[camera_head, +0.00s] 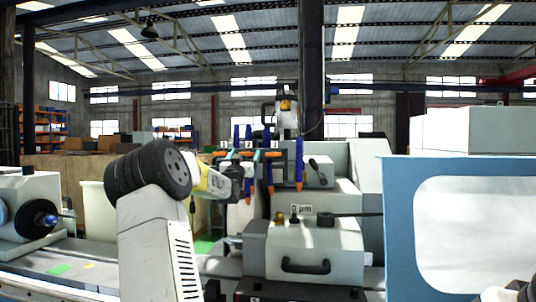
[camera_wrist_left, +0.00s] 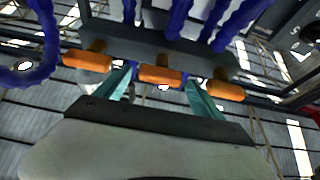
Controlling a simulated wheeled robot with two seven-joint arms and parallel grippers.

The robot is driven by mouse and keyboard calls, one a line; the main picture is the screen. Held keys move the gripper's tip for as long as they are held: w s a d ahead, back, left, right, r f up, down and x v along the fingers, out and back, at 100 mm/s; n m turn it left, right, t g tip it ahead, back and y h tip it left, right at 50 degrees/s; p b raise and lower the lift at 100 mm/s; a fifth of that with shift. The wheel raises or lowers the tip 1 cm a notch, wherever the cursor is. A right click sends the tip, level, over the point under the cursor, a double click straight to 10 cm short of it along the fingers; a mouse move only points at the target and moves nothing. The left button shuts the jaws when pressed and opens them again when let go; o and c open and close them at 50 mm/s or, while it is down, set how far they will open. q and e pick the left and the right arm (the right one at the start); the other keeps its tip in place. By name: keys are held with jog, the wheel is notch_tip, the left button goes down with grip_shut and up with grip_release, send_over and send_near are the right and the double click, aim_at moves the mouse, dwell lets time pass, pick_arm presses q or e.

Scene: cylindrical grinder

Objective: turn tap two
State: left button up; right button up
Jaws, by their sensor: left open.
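Three taps with orange handles and blue segmented hoses hang on a dark bar at the grinder's middle. In the left wrist view the middle tap's orange handle (camera_wrist_left: 160,75) lies between and beyond the two teal fingers of my left gripper (camera_wrist_left: 157,88). An orange handle (camera_wrist_left: 87,60) shows on the left and another (camera_wrist_left: 224,91) on the right. My left gripper is open, and I see no clear contact with the middle handle. In the head view the left arm reaches to the taps, and its wrist hides part of them. My right gripper is not seen.
The grinder's grey housing with a black handle (camera_head: 305,267) stands below the taps. A blue-framed panel with a window (camera_head: 462,225) blocks the right side. A spindle unit (camera_head: 38,217) stands at the left. Blue hoses (camera_wrist_left: 125,12) crowd the space near the handles.

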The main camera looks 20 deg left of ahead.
pick_arm(q)
jog(key=shift+x, duration=1.1)
jog(key=c, duration=1.4)
jog(key=shift+o, duration=0.2)
